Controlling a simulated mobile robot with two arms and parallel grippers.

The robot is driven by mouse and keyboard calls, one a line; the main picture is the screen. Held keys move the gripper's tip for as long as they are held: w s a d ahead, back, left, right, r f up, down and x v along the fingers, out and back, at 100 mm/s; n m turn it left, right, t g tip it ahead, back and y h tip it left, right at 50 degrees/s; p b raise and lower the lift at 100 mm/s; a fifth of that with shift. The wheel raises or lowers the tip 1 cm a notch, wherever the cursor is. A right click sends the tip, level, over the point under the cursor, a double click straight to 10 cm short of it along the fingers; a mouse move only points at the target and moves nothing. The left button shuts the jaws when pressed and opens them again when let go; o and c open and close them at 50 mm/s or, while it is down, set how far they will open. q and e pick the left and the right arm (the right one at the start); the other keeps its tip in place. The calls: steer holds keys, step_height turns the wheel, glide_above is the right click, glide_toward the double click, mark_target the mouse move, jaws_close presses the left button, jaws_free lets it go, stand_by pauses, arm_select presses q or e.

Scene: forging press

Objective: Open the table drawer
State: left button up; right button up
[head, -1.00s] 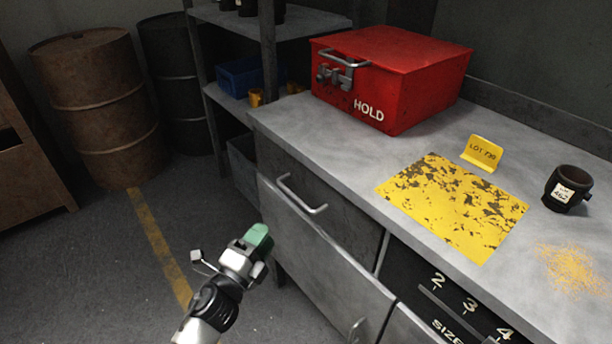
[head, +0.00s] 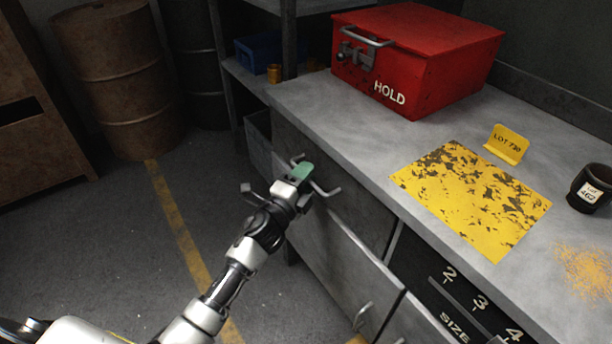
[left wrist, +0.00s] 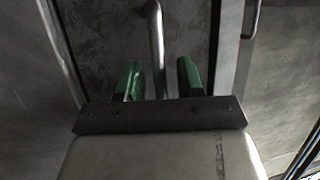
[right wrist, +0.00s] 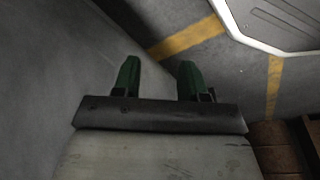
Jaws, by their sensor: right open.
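The table drawer has a dark grey front (head: 362,215) below the edge of the grey worktop and looks shut. Its bar handle (head: 325,190) sticks out from the front; part of it is hidden behind my left gripper in the head view. My left gripper (head: 303,175) is at the handle. In the left wrist view its two green fingers (left wrist: 160,80) are apart, with the handle bar (left wrist: 155,35) passing between them and gaps showing beside it. My right gripper (right wrist: 157,80) is open and empty over the floor, and it is outside the head view.
On the worktop (head: 365,150) are a red HOLD box (head: 420,60), a yellow worn mat (head: 470,200), a LOT sign (head: 507,144) and a dark cup (head: 590,188). A lighter panel (head: 345,265) lies below the drawer. Barrels (head: 115,80) and shelving stand behind; floor at left is clear.

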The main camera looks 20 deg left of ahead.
arm_select(q)
steer(key=shift+w, duration=0.1)
jaws_close()
stand_by(0.3)
